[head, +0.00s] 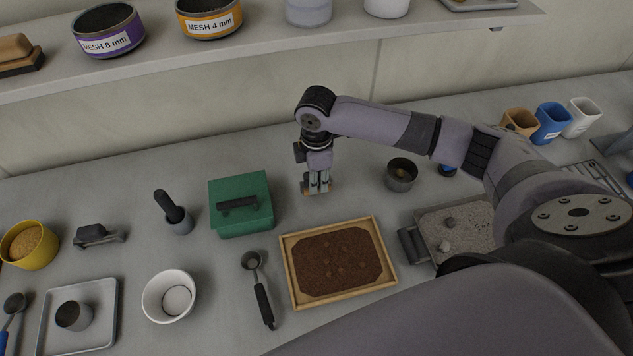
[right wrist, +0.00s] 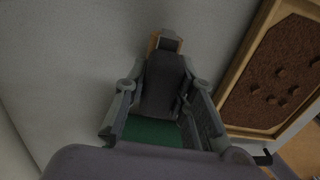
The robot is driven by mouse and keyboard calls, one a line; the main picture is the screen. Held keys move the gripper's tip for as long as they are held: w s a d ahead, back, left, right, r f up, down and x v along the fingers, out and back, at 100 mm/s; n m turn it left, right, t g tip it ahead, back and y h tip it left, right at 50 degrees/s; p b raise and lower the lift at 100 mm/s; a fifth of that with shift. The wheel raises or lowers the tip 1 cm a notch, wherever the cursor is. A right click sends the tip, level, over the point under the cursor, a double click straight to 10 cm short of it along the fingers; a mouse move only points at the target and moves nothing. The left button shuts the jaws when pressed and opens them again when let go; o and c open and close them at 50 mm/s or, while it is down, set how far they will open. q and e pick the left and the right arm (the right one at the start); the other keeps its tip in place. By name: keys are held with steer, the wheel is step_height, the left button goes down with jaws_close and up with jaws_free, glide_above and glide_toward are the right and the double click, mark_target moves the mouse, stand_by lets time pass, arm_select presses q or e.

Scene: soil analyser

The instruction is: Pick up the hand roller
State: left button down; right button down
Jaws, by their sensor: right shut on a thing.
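My right gripper (head: 317,187) points down over the counter, behind the soil tray and to the right of the green box. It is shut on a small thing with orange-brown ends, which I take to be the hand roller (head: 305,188). The fingers hide most of it. In the right wrist view the fingers (right wrist: 166,85) close together, and an orange-brown edge of the roller (right wrist: 154,42) shows beyond them. I cannot tell whether it touches the counter. My left gripper is not in view.
A wooden tray of soil (head: 290,270) lies in front of the gripper. The green box (head: 240,219) stands to the left, a dark metal cup (head: 401,183) to the right. A dark cylinder (head: 412,244) lies beside the grey stone tray (head: 428,222). A shelf (head: 260,58) runs above.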

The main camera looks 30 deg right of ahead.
steer(key=shift+w+r, duration=0.1)
steer(key=shift+r, duration=0.6)
steer(key=s+a+b, duration=0.1)
steer(key=s, duration=0.5)
steer(key=s+a+b, duration=0.1)
steer(key=s+a, duration=0.1)
steer(key=s, duration=0.3)
steer(key=s+a+b, duration=0.1)
steer(key=s+b, duration=0.1)
steer(key=s, duration=0.4)
steer(key=shift+s+a+r, duration=0.15)
steer(key=shift+s+a, duration=0.1)
steer(key=shift+s, duration=0.1)
